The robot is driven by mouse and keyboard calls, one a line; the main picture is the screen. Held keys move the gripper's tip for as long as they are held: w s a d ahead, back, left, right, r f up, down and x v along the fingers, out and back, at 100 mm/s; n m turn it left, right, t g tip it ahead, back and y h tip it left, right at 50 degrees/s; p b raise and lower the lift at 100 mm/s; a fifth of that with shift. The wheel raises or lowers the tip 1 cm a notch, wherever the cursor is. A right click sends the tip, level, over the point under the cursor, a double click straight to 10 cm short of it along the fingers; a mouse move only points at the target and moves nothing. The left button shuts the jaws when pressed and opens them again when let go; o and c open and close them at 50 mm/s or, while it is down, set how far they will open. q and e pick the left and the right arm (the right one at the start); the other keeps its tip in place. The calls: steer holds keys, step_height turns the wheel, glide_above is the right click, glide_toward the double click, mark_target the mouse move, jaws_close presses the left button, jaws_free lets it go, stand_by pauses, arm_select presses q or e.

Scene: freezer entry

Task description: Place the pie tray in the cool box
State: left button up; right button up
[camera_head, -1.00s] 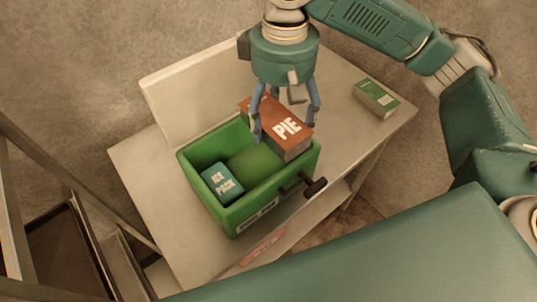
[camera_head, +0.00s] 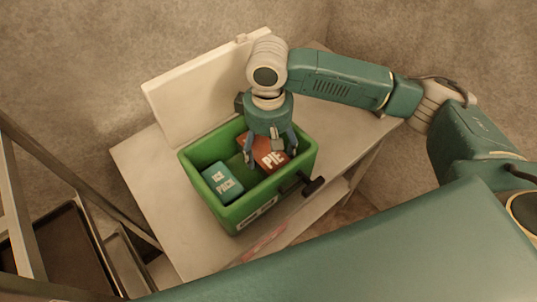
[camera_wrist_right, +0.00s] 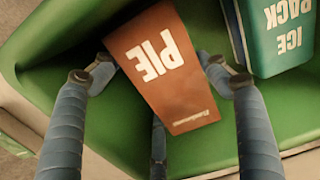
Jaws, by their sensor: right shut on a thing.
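The orange-brown pie tray (camera_head: 272,160), a box marked PIE, is inside the green cool box (camera_head: 242,213), in its right part. Its base is hidden, so I cannot tell whether it touches the floor. My right gripper (camera_head: 269,156) points down into the box and is shut on the pie tray. In the right wrist view the fingers stand on both sides of the pie tray (camera_wrist_right: 165,75). A teal ice pack (camera_head: 223,182) lies in the left part of the cool box; it also shows in the right wrist view (camera_wrist_right: 278,38). My left gripper is out of view.
The cool box stands on a pale table (camera_head: 150,177) with its white lid (camera_head: 195,90) open behind it. A black handle (camera_head: 312,187) sticks out at the box's right front. A metal rack with dark trays (camera_head: 55,250) stands at the left.

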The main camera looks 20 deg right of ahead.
mark_target(268, 158)
steer(key=shift+f, duration=1.6)
steer(key=shift+f+p, duration=0.15)
steer(key=shift+p, duration=0.15)
steer(key=o, duration=1.5)
steer(key=shift+c, duration=0.2)
steer(key=shift+r, duration=0.25)
step_height(268, 158, up, 12)
steer(key=shift+f+b, duration=0.1)
steer(key=shift+b, duration=0.95)
